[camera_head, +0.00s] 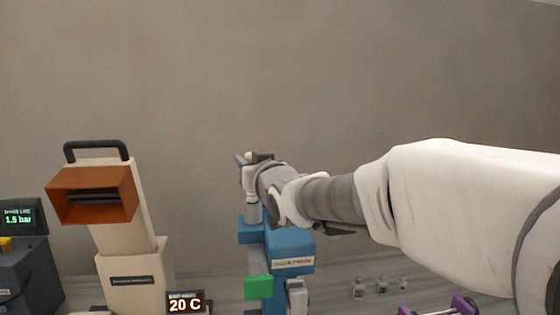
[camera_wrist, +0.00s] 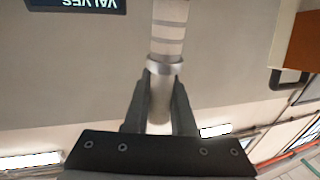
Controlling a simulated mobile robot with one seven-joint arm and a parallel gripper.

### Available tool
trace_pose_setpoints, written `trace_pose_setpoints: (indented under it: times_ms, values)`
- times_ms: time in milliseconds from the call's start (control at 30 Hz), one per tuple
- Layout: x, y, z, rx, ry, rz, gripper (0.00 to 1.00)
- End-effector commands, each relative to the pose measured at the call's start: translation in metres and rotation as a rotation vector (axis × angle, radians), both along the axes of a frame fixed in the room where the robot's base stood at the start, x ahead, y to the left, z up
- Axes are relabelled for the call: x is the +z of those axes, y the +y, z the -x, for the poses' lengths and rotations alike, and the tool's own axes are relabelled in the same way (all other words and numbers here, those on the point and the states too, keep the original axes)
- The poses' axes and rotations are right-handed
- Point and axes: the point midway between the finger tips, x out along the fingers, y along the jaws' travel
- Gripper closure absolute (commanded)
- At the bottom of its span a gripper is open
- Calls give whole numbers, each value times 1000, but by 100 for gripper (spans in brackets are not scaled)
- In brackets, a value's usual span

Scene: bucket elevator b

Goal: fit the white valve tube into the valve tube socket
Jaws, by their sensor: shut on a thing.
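My gripper (camera_wrist: 162,85) is shut on the white valve tube (camera_wrist: 170,30). In the wrist view, the tube is pale with grey bands and runs up out of the frame. A silvery collar (camera_wrist: 165,66) sits around it at the fingertips. In the head view, my gripper (camera_head: 248,172) is above the left part of the blue machine (camera_head: 290,245). A short grey-white upright cylinder (camera_head: 253,213) shows directly under the gripper. I cannot tell whether it is the tube's lower end or the socket. The socket itself is not clearly visible.
A beige machine with an orange hood (camera_head: 95,195) stands to the left. A "20 C" display (camera_head: 185,302) and a green block (camera_head: 258,287) are low in front. Small grey fittings (camera_head: 381,287) and a purple-ended item (camera_head: 463,306) lie at lower right. The wall behind is bare.

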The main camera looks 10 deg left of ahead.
Motion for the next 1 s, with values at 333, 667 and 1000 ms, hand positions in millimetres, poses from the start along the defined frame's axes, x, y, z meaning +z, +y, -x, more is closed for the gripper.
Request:
trace_pose_setpoints:
  times_ms: [333,667,1000]
  values:
    - [-8,0,0,0,-3,-1,100]
    - [-16,0,0,0,-3,-1,100]
    - [-25,0,0,0,-3,-1,100]
